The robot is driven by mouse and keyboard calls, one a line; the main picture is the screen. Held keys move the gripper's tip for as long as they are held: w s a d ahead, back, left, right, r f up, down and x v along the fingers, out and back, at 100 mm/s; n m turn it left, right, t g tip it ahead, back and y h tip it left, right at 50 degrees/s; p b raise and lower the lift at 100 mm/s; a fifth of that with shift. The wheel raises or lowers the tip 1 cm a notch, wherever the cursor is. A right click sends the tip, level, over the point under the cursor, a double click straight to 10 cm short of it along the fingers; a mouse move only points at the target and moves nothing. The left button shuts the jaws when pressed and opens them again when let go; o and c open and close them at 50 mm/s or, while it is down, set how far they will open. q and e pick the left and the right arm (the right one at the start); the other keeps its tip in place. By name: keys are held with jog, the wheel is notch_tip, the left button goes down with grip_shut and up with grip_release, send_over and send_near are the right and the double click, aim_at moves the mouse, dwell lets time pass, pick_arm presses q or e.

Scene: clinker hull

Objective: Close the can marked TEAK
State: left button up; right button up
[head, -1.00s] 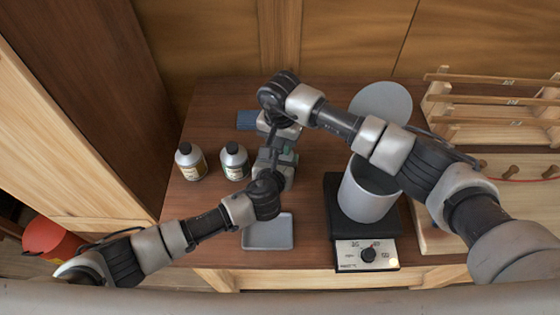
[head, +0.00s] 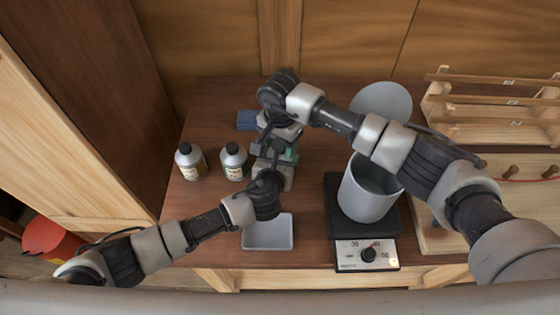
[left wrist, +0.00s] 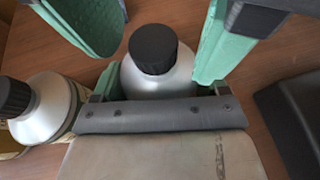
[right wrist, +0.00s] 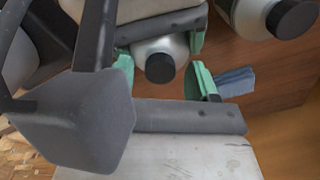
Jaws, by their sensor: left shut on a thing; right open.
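A silver can with a black cap (left wrist: 153,50) stands between my grippers; its cap also shows in the right wrist view (right wrist: 160,68). I cannot read its label or tell how firmly the cap sits. My left gripper (head: 276,172) is shut on the can's body. My right gripper (head: 278,142) is open, with its green-padded fingers on either side of the cap and apart from it. In the head view the grippers mostly hide this can. Two other black-capped cans, the left one (head: 190,162) and the right one (head: 234,162), stand upright nearby; their labels are unreadable.
A shallow tray (head: 268,233) lies at the front edge, a blue cloth (head: 246,120) behind the grippers. A wooden rack (head: 490,103) is at the right.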

notch_tip(320, 180, up, 4)
jog(key=shift+r, duration=0.15)
dwell(0.3)
jog(key=r+n, duration=0.2)
jog(key=n, duration=0.2)
jog(key=r+n, duration=0.1)
jog(key=n, duration=0.1)
jog(key=shift+r+n, duration=0.25)
jog(key=shift+n, duration=0.05)
jog(key=shift+f, duration=0.15)
jog(key=shift+f, duration=3.9)
jog(key=shift+c, duration=0.6)
